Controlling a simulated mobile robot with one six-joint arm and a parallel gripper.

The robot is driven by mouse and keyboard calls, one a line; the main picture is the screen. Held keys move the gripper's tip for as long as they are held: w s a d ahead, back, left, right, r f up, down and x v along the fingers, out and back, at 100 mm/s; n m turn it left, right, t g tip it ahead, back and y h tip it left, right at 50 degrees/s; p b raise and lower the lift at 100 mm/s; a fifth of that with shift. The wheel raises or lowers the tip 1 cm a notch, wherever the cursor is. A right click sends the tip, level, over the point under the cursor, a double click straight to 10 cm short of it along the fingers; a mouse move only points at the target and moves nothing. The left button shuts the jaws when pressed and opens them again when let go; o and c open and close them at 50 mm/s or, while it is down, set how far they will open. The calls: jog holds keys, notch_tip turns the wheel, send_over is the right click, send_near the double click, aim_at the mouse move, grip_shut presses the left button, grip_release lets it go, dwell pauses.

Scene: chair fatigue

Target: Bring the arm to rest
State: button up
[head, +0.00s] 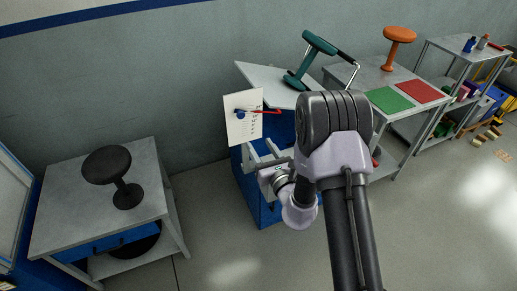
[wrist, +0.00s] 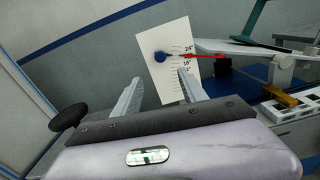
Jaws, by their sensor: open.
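My arm reaches forward in the head view, and my gripper (head: 262,156) hangs in front of a blue cabinet (head: 252,201). In the wrist view my gripper (wrist: 158,86) has its two pale fingers wide apart with nothing between them. Just beyond the fingertips stands a white scale board (head: 236,133) with a blue knob and a red pointer; it also shows in the wrist view (wrist: 172,35). I cannot tell whether a finger touches the board. My forearm hides part of the cabinet and its fixture.
A teal stool (head: 316,45) leans on a tilted plate (head: 270,82). A dark stool (head: 106,165) stands on the left table (head: 70,220). The right table holds an orange stool (head: 399,36), a green mat (head: 389,100) and a red mat (head: 420,92). The floor between the left table and cabinet is clear.

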jog(key=shift+w, duration=0.1)
jog(key=s+a+r+n+g+y, duration=0.45)
jog(key=a+r+n+y, duration=0.35)
jog(key=a+r, duration=0.3)
jog(key=s+a+r+n+g+y, duration=0.1)
jog(key=s+a+r+n+g, duration=0.1)
jog(key=s+r+n+g, duration=0.45)
jog(key=s+a+r+n+g+y, duration=0.15)
jog(key=s+n, duration=0.25)
jog(key=s, duration=0.5)
jog(key=s+d+f+n+g+h, duration=0.1)
jog(key=s+d+n+g+h, duration=0.2)
jog(key=s, duration=0.5)
jog(key=s+d+n+t+h, duration=0.2)
jog(key=d+h, duration=0.3)
jog(key=d, duration=0.3)
jog(key=s+d+f+n+t+h, duration=0.1)
jog(key=s+d+n+h, duration=0.3)
jog(key=d, duration=0.4)
jog(key=shift+f+n+t+h+b, duration=0.15)
jog(key=shift+n+t+h+b, duration=0.45)
jog(key=shift+h, duration=0.55)
